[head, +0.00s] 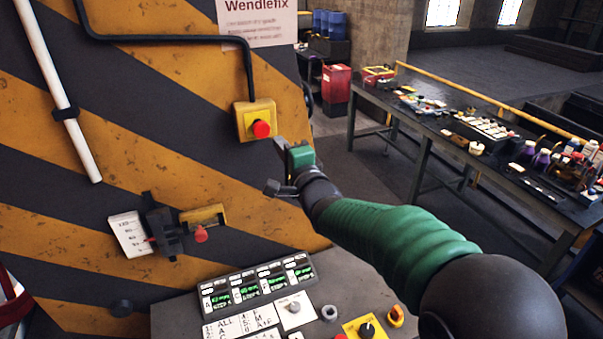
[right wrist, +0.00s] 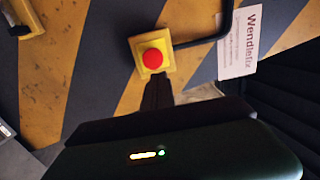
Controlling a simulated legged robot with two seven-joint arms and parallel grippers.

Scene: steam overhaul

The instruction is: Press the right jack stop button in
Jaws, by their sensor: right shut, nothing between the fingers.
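The stop button is a round red button (head: 261,129) on a yellow box, fixed to the black-and-yellow striped panel at its right side. In the right wrist view the red button (right wrist: 152,59) shows whole, just above my gripper's dark fingers. My right gripper (head: 279,146) is shut and empty, a little right of and below the button in the head view. Its fingertips (right wrist: 157,82) overlap the lower edge of the yellow box in the right wrist view; I cannot tell whether they touch it. My left gripper is not in view.
A console (head: 257,285) with green displays and knobs stands below. A black cable (head: 165,38) runs down to the button box. A cluttered workbench (head: 455,115) stands at the right.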

